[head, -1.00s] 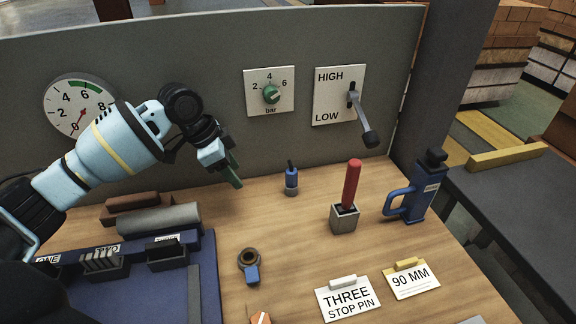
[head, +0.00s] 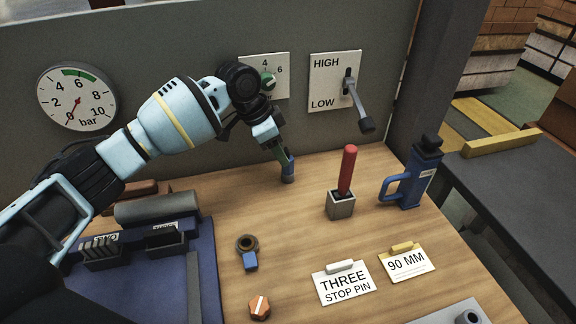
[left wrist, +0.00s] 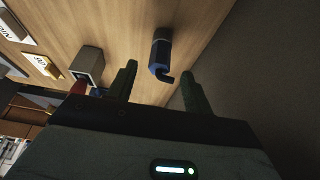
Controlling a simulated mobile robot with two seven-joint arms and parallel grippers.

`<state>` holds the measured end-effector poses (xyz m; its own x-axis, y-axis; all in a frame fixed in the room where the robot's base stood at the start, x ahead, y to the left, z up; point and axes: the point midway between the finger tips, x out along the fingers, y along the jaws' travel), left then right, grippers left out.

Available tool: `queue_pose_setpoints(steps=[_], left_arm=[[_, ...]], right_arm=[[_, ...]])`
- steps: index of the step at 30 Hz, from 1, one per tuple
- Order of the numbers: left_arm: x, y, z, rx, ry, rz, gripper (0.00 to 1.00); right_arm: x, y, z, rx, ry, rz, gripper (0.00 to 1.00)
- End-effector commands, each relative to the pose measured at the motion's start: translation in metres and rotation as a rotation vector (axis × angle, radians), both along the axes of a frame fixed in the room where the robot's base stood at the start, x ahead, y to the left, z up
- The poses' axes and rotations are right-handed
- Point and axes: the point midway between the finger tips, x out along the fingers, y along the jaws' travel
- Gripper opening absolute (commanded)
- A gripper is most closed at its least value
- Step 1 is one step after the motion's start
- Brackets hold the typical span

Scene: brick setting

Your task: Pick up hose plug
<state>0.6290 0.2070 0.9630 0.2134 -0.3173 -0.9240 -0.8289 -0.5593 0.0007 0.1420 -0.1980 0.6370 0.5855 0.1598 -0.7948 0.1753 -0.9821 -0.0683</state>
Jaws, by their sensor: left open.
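The hose plug appears to be the small blue cylinder (head: 288,172) with a grey end, standing on the wooden bench near the grey panel. My left gripper (head: 282,155) is at it, and its fingers partly cover the plug's top in the head view. In the left wrist view the plug (left wrist: 160,52) lies between and just beyond the two open fingertips (left wrist: 159,76), with its black hooked tip toward the gripper. The fingers are apart and I see no grip on it. My right gripper is not in view.
A red-handled tool stands in a grey block (head: 341,205), right of the plug. A blue handled device (head: 411,178) is farther right. A ring with a blue tab (head: 247,252) and an orange knob (head: 260,307) lie in front. A blue tray (head: 130,290) is at left.

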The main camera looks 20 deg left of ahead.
Motion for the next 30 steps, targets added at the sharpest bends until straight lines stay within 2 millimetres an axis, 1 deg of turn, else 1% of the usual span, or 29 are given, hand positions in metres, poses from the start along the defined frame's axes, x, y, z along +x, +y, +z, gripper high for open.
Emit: queue_pose_setpoints(steps=[3, 8, 11, 18, 21, 29, 30], left_arm=[[0.003, -0.004, 0.0, 0.001, 0.0, 0.001, 0.51], [0.004, -0.005, -0.001, 0.001, 0.0, 0.001, 0.51], [0.005, -0.008, -0.01, 0.0, 0.002, 0.001, 0.51], [0.012, -0.018, -0.04, 0.001, 0.003, 0.001, 0.51], [0.014, -0.02, -0.045, 0.0, 0.001, 0.002, 0.51], [0.014, -0.02, -0.047, 0.0, 0.0, 0.002, 0.51], [0.014, -0.02, -0.046, 0.0, 0.0, 0.001, 0.46]], right_arm=[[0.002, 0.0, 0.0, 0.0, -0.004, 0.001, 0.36], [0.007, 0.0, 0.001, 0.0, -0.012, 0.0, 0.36], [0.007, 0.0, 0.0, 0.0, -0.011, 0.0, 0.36], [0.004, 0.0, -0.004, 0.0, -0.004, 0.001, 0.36], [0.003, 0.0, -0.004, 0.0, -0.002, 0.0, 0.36], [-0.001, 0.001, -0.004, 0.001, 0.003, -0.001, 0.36], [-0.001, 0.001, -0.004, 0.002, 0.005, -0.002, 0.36]])
